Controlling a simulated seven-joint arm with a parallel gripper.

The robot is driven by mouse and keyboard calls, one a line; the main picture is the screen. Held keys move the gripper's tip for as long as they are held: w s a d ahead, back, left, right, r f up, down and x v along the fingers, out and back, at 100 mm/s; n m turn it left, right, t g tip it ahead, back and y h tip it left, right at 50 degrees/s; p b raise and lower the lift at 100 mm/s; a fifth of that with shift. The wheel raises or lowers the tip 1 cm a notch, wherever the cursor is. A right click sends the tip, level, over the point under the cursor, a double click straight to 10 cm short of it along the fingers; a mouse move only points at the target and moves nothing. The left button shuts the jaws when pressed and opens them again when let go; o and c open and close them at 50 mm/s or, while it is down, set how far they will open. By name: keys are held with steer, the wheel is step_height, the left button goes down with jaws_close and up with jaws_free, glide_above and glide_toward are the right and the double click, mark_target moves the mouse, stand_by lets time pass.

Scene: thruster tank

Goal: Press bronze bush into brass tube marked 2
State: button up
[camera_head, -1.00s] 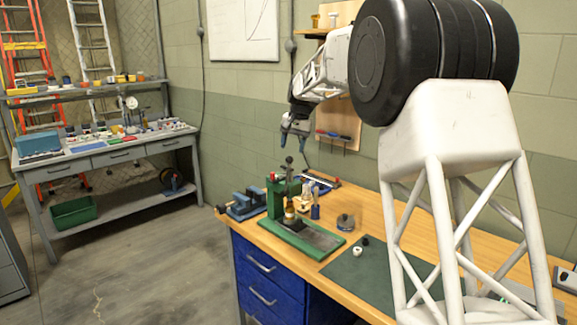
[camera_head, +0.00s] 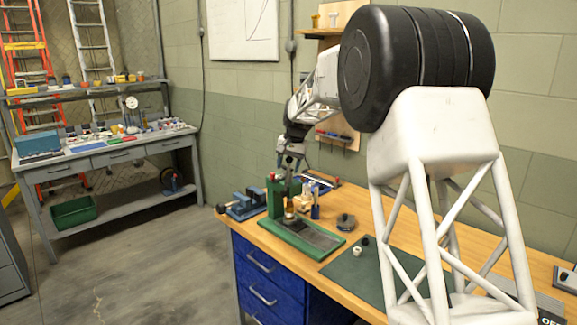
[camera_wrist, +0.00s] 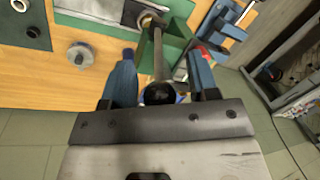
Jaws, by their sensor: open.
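A green press (camera_head: 283,195) stands on the bench with a small brass-coloured piece (camera_head: 290,208) upright under its ram. The brass tube and the bronze bush cannot be told apart here, and no number is readable. The press lever with its round black knob (camera_wrist: 160,92) lies between the fingers of my gripper (camera_wrist: 162,58) in the wrist view. The fingers are apart, with a gap on each side of the lever. In the head view my gripper (camera_head: 290,163) is at the top of the press and partly hides the lever.
A blue vise (camera_head: 246,204) stands left of the press. A blue upright item (camera_head: 315,208) stands close beside the press.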

jaws_close()
stand_by(0.3)
